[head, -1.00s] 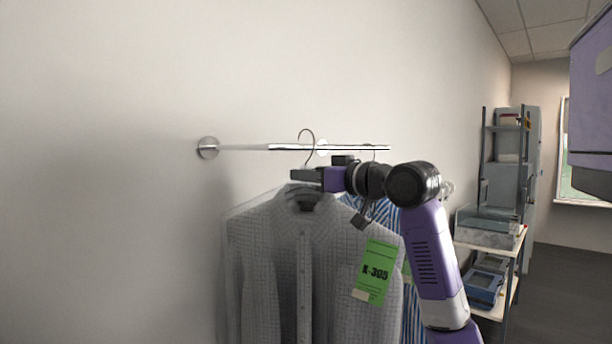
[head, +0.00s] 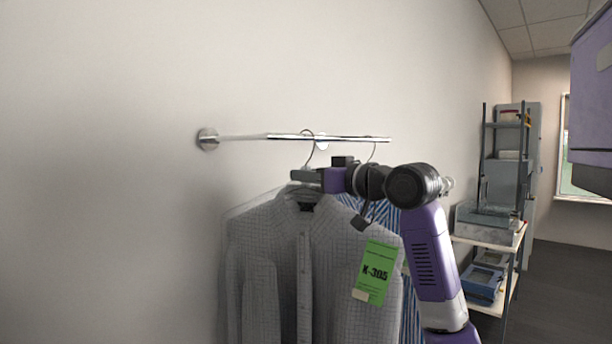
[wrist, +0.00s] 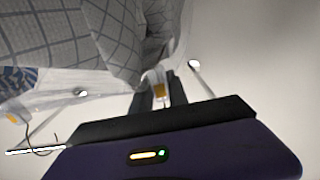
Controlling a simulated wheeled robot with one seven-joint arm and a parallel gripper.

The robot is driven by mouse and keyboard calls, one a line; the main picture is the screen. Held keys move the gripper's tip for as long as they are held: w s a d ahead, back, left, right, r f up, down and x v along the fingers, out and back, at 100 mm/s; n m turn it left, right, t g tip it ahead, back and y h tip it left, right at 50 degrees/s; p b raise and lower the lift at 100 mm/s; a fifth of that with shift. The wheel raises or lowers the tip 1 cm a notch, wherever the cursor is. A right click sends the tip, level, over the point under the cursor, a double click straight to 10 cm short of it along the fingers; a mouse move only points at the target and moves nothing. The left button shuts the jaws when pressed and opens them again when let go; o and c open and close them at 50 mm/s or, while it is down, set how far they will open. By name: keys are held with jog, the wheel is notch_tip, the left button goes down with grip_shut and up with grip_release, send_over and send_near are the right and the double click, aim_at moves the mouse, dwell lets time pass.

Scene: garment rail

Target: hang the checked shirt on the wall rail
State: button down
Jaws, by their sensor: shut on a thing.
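The grey checked shirt (head: 275,245), in a clear cover with a green tag (head: 376,272), hangs upright below my gripper (head: 304,175) in the head view. My gripper is shut on its hanger just under the hook (head: 312,150). The hook's top shows at the height of the wall rail (head: 240,137), slightly above its bar. I cannot tell whether the hook rests on the bar. In the wrist view, the checked cloth (wrist: 110,40) fills the upper left, and the dark fingers (wrist: 152,97) close near a small orange piece.
A blue striped shirt (head: 412,300) hangs from the rail just right, partly hidden by my arm. The rail's left part is bare up to its round wall mount (head: 208,139). A shelf unit with boxes (head: 487,225) stands farther right.

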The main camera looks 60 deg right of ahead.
dwell(0.3)
jog(key=c, duration=1.2)
grip_release()
jog(key=shift+f, duration=0.1)
jog(key=shift+s, duration=0.1)
jog(key=b+v, duration=0.2)
jog(key=v, duration=0.5)
jog(key=shift+s+b, duration=0.3)
jog(key=shift+s, duration=0.05)
jog(key=shift+o, duration=1)
jog(key=shift+a, duration=0.1)
